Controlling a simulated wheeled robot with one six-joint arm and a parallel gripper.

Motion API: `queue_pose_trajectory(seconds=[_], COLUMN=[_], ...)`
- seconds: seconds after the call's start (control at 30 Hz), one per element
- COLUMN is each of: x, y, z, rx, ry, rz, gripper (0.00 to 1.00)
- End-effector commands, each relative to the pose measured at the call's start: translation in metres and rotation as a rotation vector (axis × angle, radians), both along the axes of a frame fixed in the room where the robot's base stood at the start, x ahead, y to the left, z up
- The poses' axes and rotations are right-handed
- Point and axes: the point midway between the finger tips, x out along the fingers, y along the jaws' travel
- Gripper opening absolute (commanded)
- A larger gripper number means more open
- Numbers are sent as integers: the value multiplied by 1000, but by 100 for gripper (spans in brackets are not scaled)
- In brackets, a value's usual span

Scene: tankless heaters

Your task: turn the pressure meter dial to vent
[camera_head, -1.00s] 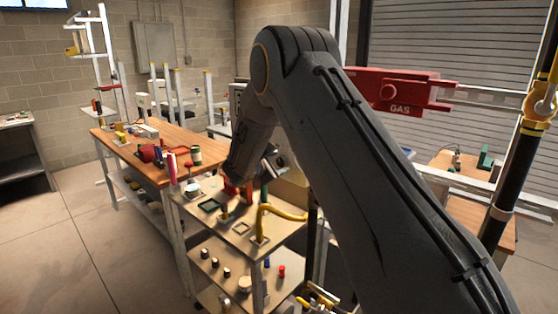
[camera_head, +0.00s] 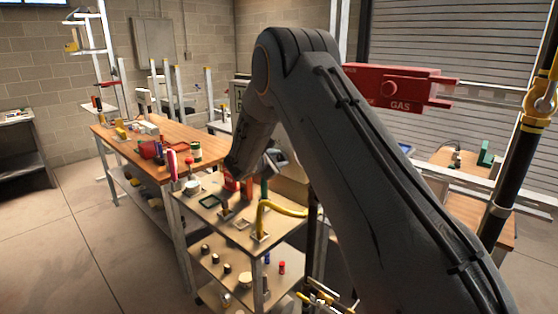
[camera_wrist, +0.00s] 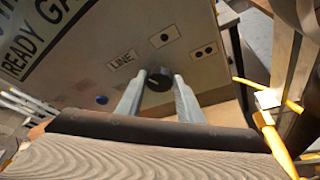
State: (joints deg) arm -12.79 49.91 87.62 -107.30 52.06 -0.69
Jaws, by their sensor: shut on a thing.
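The black dial (camera_wrist: 158,82) sits on a beige panel (camera_wrist: 90,82) in the wrist view. The word LINE is printed on the panel just left of it. My gripper (camera_wrist: 159,77) is shut on the dial, with one pale finger on each side of it. The fingertips partly cover the dial, and I cannot read its pointer clearly. No VENT label is legible. In the head view, my arm hides the gripper and the dial.
In the wrist view, a yellow pipe (camera_wrist: 272,143) stands to the right of the panel. In the head view, a tiered cart (camera_head: 205,212) with small parts stands below my arm. A wooden workbench (camera_head: 128,147) is to its left, with open floor further left.

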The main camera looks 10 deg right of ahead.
Motion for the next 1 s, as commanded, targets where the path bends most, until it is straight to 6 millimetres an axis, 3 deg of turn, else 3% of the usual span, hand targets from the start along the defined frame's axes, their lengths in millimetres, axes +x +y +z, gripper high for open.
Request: queue_pose_trajectory(seconds=[1.0], x=[8], y=[6], z=[2], rx=[-409], ry=[564], rz=[0], gripper=[11])
